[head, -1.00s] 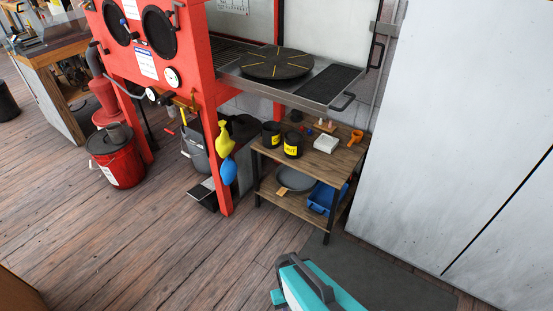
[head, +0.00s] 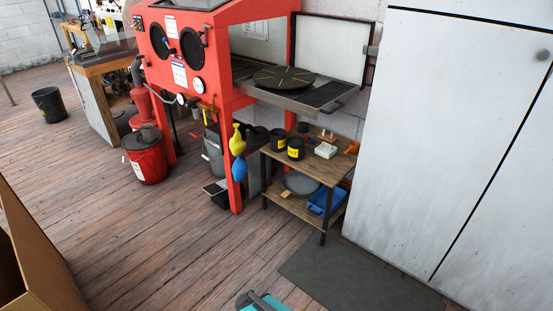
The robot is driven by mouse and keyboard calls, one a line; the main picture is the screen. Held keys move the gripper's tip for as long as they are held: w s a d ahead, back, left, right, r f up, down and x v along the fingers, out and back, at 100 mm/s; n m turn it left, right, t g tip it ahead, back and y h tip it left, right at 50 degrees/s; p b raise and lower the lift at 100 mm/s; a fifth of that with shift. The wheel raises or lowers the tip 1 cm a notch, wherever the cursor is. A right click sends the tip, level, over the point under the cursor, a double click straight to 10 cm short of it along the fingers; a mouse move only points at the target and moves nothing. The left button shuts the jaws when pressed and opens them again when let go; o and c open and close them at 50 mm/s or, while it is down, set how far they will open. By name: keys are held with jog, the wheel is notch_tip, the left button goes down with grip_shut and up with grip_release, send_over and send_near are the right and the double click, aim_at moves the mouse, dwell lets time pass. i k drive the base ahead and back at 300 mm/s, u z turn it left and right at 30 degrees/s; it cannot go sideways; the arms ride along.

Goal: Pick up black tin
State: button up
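Two black tins with yellow labels stand side by side on the top of a small wooden shelf table. The front black tin (head: 296,153) shows its yellow label clearly, and the other black tin (head: 277,143) stands just behind and left of it. Both look upright and apart from any gripper. A teal and grey part of my own body shows at the bottom edge. My gripper's fingers are not in view.
A red blast cabinet (head: 220,100) stands left and a white cabinet (head: 430,120) right. The floor in front is clear, with a grey mat (head: 350,275).

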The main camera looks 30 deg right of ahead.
aim_at(296, 149)
jog(key=u, duration=0.25)
jog(key=i, duration=1.4)
jog(key=z, duration=0.2)
